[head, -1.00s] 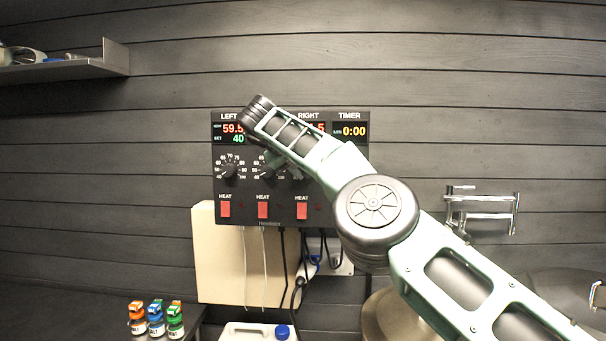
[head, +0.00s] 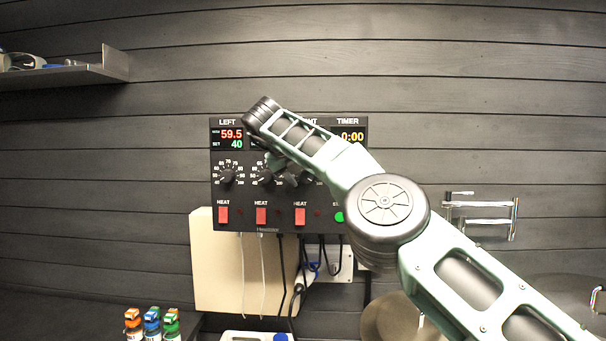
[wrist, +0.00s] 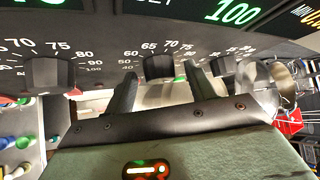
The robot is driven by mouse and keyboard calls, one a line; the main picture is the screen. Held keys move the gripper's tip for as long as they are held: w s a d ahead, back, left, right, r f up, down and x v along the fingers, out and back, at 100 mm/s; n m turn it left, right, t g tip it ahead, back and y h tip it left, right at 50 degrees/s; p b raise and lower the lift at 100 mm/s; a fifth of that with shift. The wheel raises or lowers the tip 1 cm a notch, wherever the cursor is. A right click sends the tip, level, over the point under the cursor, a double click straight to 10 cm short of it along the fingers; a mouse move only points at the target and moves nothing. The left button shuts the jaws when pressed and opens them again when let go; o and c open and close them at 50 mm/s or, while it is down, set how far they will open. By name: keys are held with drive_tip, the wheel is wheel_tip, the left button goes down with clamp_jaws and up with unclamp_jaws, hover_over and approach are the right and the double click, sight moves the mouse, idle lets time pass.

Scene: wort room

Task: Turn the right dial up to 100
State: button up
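The control panel (head: 219,190) hangs on the wall. My arm covers much of its right half in the head view. The wrist view shows the right display (wrist: 233,11) with a green set value of 100, beside the yellow timer digits. The right dial (wrist: 158,66) appears between my two fingers in that view, its scale marks 65 to 80 readable above it. My gripper (wrist: 160,88) is open, its fingers apart on either side of the dial in the picture. I cannot tell whether they touch it. In the head view my gripper (head: 283,178) is partly hidden.
The left dial (head: 228,175) and middle dial (head: 264,176) are close by on the left. Red heat switches (head: 261,215) and a green button (head: 339,217) lie below. A shelf (head: 85,74) is at upper left; small bottles (head: 151,323) stand at lower left.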

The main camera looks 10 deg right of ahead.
drive_tip(key=shift+r, duration=0.1)
drive_tip(key=p+v, duration=0.3)
drive_tip(key=v, duration=1.4)
drive_tip(key=shift+s, duration=0.15)
drive_tip(key=shift+a, duration=0.15)
